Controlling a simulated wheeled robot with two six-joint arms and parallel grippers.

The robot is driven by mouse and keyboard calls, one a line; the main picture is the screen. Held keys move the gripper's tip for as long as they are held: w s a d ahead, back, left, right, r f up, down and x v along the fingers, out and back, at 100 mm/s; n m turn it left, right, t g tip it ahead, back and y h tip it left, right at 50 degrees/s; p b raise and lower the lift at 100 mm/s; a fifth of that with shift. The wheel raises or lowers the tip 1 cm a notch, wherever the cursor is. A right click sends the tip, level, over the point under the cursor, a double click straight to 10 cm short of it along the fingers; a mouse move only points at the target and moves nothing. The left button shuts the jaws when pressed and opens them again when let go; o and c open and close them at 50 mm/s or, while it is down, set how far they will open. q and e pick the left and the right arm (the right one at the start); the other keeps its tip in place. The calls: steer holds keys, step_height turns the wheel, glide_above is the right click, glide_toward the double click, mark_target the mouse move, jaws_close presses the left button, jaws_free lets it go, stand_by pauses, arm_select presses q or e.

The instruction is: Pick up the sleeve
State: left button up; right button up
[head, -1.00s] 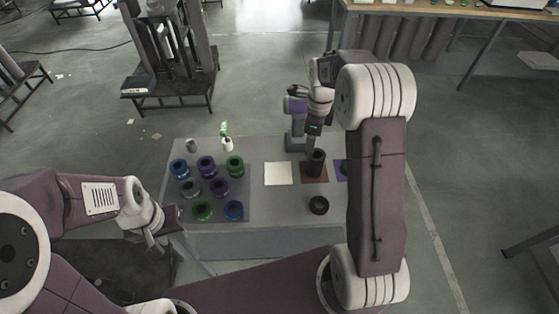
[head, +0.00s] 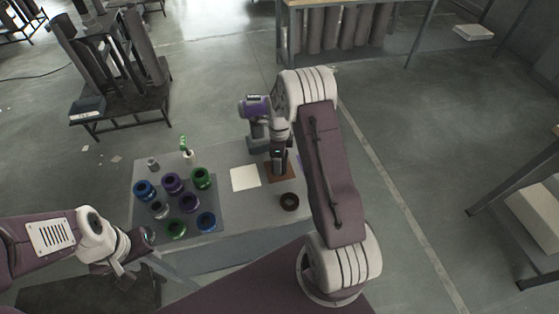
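A dark upright cylinder, which looks like the sleeve (head: 279,168), stands on a brown square mat (head: 288,179) at the right part of the grey table (head: 240,214). My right gripper (head: 279,158) points down right at the sleeve and covers much of it. Its fingers are small and dark against the sleeve, so I cannot tell whether they are shut on it. My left gripper (head: 125,266) is off the table's front left side, away from the sleeve. Its fingers look apart with nothing between them.
Several blue, purple, green and grey ring-like parts (head: 187,202) stand on a dark mat at left. A white square (head: 245,179) and a dark brown ring (head: 289,201) lie nearby. A purple and grey device (head: 257,108) stands behind. A small green-topped item (head: 186,152) is at the back.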

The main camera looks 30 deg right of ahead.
steer(key=shift+w+f, duration=0.1)
steer(key=shift+f, duration=0.15)
jaws_close()
steer(key=shift+r, duration=0.55)
steer(key=s+d+r+p, duration=0.2)
steer(key=s+r, duration=0.3)
steer(key=r, duration=0.3)
steer(key=s+d+r+p, duration=0.1)
steer(key=s+d+r, duration=0.3)
steer(key=r, duration=0.3)
steer(key=shift+s+r+p, duration=0.4)
steer(key=shift+s, duration=0.15)
